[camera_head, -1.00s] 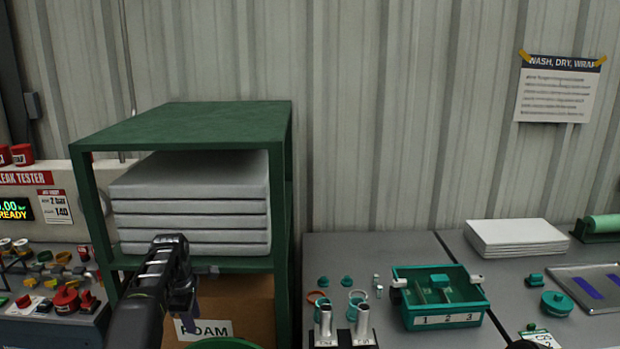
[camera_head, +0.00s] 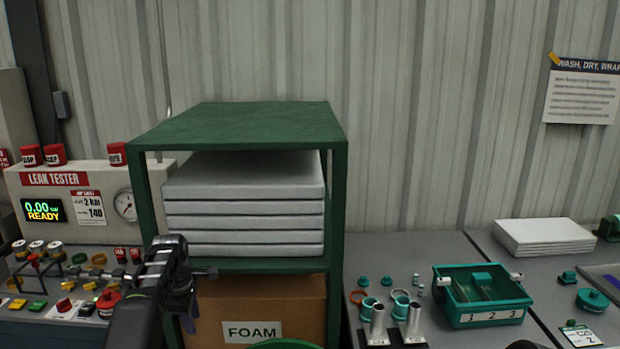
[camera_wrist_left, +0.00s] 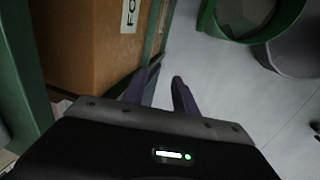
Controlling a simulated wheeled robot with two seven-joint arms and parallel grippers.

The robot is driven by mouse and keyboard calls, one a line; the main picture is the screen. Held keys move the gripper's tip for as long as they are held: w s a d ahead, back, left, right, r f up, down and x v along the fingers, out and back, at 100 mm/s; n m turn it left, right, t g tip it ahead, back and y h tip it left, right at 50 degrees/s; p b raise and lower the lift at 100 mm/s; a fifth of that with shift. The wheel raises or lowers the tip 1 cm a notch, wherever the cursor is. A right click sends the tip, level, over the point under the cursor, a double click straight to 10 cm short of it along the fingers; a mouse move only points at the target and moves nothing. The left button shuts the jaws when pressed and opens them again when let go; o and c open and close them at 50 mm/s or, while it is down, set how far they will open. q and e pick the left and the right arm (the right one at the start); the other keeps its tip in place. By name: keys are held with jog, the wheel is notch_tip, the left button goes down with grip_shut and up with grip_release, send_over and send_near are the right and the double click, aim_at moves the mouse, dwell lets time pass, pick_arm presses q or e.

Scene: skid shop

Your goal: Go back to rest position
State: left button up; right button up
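My left gripper (camera_head: 186,305) is in front of the green shelf rack (camera_head: 338,200), low and beside the cardboard foam box (camera_head: 300,310). In the left wrist view its two purple fingers (camera_wrist_left: 164,78) stand apart with nothing between them. The wrist view looks down past the box (camera_wrist_left: 85,45) to the pale floor (camera_wrist_left: 220,90). My right gripper is out of view.
White foam sheets (camera_head: 245,190) lie stacked on the rack's shelf. A leak tester bench (camera_head: 75,195) stands left. A grey table right holds a teal numbered tray (camera_head: 490,318), metal cylinders (camera_head: 378,322) and a white stack (camera_head: 542,236). A green-rimmed round container (camera_wrist_left: 265,30) stands on the floor.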

pick_arm(q)
jog(key=s+d+f+m+h, duration=0.1)
jog(key=s+d+f+m, duration=0.15)
jog(key=f, duration=0.55)
jog(key=s+d+f+m, duration=0.1)
jog(key=s+f+m, duration=0.15)
jog(key=f, duration=0.55)
jog(key=s+d+f+m+g+h, duration=0.1)
jog(key=s+d+f, duration=0.2)
jog(key=s+f, duration=0.2)
jog(key=s+d+f+m, duration=0.2)
jog(key=s+d+f, duration=0.1)
jog(key=s+f, duration=0.25)
jog(key=s+d+m+h, duration=0.1)
jog(key=s+d+m, duration=0.3)
jog(key=s, duration=1.1)
jog(key=s+d+m+h, duration=0.1)
jog(key=s+d+m, duration=0.3)
jog(key=s+d, duration=0.5)
jog(key=s, duration=0.6)
jog(key=shift+d+f+g, duration=0.25)
jog(key=shift+f+g, duration=0.05)
